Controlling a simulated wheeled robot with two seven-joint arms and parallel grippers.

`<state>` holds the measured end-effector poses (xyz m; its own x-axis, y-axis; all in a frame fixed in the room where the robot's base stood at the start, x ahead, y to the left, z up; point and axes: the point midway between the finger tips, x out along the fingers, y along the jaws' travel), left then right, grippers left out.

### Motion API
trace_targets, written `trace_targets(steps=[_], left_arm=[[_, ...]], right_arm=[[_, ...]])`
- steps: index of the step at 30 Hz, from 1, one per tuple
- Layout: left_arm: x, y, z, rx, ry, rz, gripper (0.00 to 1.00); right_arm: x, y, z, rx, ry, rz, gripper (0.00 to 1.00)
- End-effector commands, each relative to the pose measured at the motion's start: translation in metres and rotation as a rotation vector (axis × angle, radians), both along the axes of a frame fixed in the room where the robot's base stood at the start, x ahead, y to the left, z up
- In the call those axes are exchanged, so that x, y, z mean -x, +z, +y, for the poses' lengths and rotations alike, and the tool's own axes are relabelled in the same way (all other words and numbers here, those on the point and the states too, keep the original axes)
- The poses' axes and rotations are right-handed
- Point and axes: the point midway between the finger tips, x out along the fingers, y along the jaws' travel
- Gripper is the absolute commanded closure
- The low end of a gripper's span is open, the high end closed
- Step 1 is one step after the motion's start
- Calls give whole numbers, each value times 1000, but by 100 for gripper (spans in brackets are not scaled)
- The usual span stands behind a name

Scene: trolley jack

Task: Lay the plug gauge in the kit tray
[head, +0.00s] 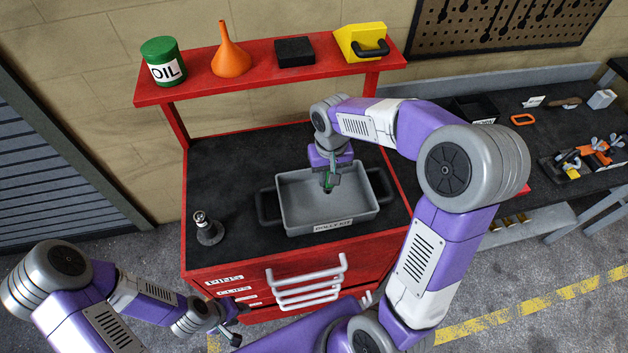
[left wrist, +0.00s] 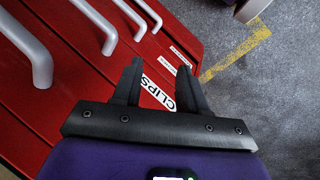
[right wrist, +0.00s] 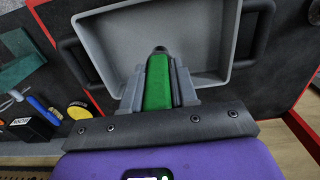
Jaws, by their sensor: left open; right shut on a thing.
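The grey kit tray (head: 295,212) with black side handles stands on the dark top of the red trolley. Its inside looks empty, and it also shows in the right wrist view (right wrist: 218,42). My right gripper (head: 329,183) is over the tray, pointing down. In the right wrist view it is shut on the green handle of the plug gauge (right wrist: 158,92); the gauge's dark tip points into the tray. I cannot tell whether the gauge touches the tray floor. My left gripper (left wrist: 158,85) is open and empty in front of the trolley's drawers.
A small dark stand (head: 208,230) holding a metal part is left of the tray. The red upper shelf (head: 262,75) carries an oil can (head: 162,62), an orange funnel (head: 231,58), a black box (head: 294,52) and a yellow case (head: 358,42). A cluttered bench (head: 520,150) is at right.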

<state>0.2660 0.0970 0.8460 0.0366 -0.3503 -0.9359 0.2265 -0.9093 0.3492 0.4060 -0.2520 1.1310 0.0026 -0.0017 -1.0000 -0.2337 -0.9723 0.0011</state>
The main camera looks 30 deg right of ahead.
Motion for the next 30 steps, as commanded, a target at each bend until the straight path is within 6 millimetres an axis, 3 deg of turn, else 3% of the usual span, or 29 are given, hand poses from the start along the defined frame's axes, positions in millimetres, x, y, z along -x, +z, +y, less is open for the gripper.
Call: trace_targets(steps=[9,19,30], left_arm=[[1,-4,0,0,0,2,57],[1,-6,0,0,1,1,57],[1,-6,0,0,0,1,57]], right_arm=[[1,-52,0,0,-1,4,100],[1,-90,0,0,0,3,100],[1,-99,0,0,-1,-1,100]])
